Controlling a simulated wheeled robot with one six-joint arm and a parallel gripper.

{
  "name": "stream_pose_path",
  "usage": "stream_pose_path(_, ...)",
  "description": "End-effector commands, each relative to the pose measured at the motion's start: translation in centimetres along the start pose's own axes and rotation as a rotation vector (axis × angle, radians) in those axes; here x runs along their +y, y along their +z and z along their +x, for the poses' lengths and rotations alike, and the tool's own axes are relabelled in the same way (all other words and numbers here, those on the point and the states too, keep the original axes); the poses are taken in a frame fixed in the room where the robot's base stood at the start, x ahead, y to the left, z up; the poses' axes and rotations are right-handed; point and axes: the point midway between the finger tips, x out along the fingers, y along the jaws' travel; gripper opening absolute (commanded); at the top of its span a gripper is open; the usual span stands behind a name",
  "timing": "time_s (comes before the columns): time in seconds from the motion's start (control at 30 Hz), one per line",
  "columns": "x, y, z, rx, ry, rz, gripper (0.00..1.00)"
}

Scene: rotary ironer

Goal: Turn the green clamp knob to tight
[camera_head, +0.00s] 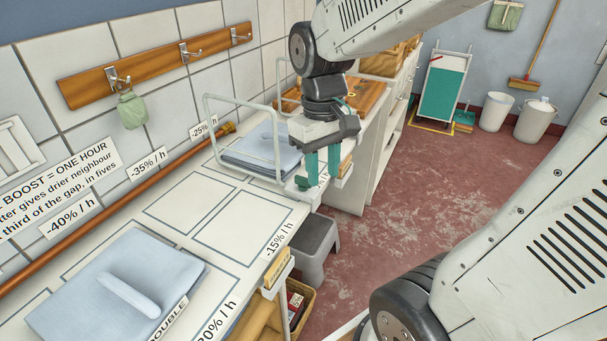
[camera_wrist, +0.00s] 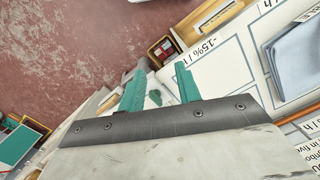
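My gripper (camera_head: 322,177) hangs at the front edge of the white worktop, beside the wire rack, with its two teal fingers apart. In the wrist view the gripper (camera_wrist: 161,70) is open. A small green shape (camera_wrist: 154,98), probably the clamp knob, shows low between the fingers, close to the palm. Part of it is hidden, and I cannot tell whether a finger touches it or how it is turned.
The white worktop (camera_head: 180,259) carries folded blue cloths (camera_head: 115,285) and a white wire rack (camera_head: 245,125). A grey stool (camera_head: 315,245) stands below its front edge. A wooden hook rail (camera_head: 155,66) is on the wall. The red floor (camera_head: 440,190) is largely clear.

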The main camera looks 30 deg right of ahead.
Motion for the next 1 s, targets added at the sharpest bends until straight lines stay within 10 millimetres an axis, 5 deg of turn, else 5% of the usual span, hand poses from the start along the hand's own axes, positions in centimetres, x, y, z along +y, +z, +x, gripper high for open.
stream_pose_path(0.2, 2.7, -7.3, 2.5, -0.002, -0.006, -0.194, 0.34)
stream_pose_path(0.33, 3.7, -10.7, 2.4, 0.054, 0.016, -0.344, 0.34)
stream_pose_path(0.57, 3.9, -11.5, 2.6, 0.089, 0.037, -0.451, 0.34)
stream_pose_path(1.0, 4.0, -12.0, 8.8, 0.087, 0.036, -0.448, 0.34)
